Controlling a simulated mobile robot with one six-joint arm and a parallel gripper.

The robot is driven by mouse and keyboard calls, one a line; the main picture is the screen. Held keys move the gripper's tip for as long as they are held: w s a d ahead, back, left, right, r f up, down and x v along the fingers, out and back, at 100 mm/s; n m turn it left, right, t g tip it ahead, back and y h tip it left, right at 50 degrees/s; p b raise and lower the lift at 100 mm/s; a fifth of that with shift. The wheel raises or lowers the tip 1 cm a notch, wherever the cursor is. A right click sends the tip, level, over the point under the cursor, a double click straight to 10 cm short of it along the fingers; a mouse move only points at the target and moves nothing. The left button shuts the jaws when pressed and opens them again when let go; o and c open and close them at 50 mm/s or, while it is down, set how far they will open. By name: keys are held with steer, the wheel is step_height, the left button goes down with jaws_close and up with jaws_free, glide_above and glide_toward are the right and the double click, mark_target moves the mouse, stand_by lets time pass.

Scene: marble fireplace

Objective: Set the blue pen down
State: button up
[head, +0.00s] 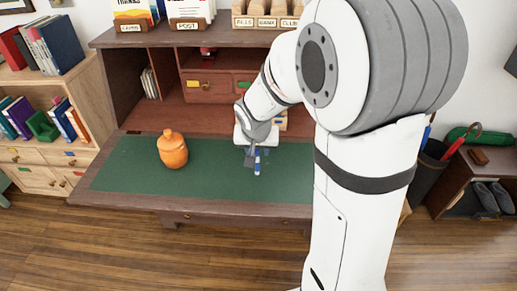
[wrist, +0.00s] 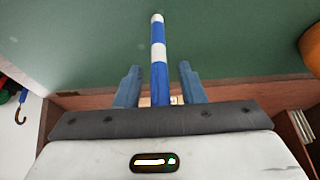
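The blue and white banded pen (wrist: 158,60) shows in the wrist view, pointing away from my gripper between its two fingers. A visible gap separates it from each finger. My gripper (wrist: 160,82) is open around the pen's near end. In the head view my gripper (head: 252,158) is low over the green desk mat (head: 215,180), with the pen (head: 257,164) at its fingertips. I cannot tell whether the pen touches the mat. The pen's near end is hidden by the gripper body in the wrist view.
An orange lidded jar (head: 172,150) stands on the mat left of my gripper. Desk drawers (head: 207,88) and cubbies rise behind. A low bookshelf (head: 45,120) is at left. The mat between jar and gripper, and its front part, is clear.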

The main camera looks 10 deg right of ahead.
steer(key=shift+s+r, duration=0.1)
steer(key=shift+r, duration=0.4)
steer(key=p+v, duration=0.2)
steer(key=v, duration=0.8)
steer(key=s+d+f+n+g+y, duration=0.1)
steer(key=s+n+g, duration=0.1)
steer(key=s, duration=1.5)
steer(key=shift+d+n, duration=0.2)
steer(key=shift+n, duration=0.6)
step_height(320, 180, up, 8)
steer(key=p, duration=0.6)
steer(key=shift+f+p, duration=0.25)
steer(key=shift+p, duration=0.15)
steer(key=shift+s, duration=0.1)
